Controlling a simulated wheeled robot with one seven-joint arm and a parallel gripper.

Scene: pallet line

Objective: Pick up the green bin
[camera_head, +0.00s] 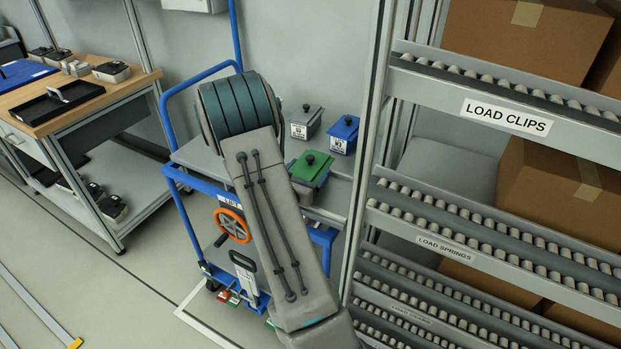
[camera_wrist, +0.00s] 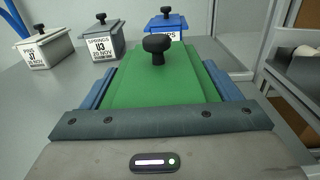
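The green bin (camera_head: 309,169) has a green lid with a black knob. In the head view it is on the grey top of the blue cart (camera_head: 340,186), just right of my arm. In the wrist view the green bin (camera_wrist: 155,85) fills the middle, directly in front of my gripper (camera_wrist: 163,88). The blue fingers are spread, one along each side of the lid. Whether they press on the bin or stand slightly apart cannot be told. The bin's lower part is hidden.
A grey bin (camera_head: 306,121) and a blue bin (camera_head: 343,134) stand behind the green one; a white bin (camera_wrist: 47,46) is at left in the wrist view. A roller rack (camera_head: 470,215) with cartons stands close right.

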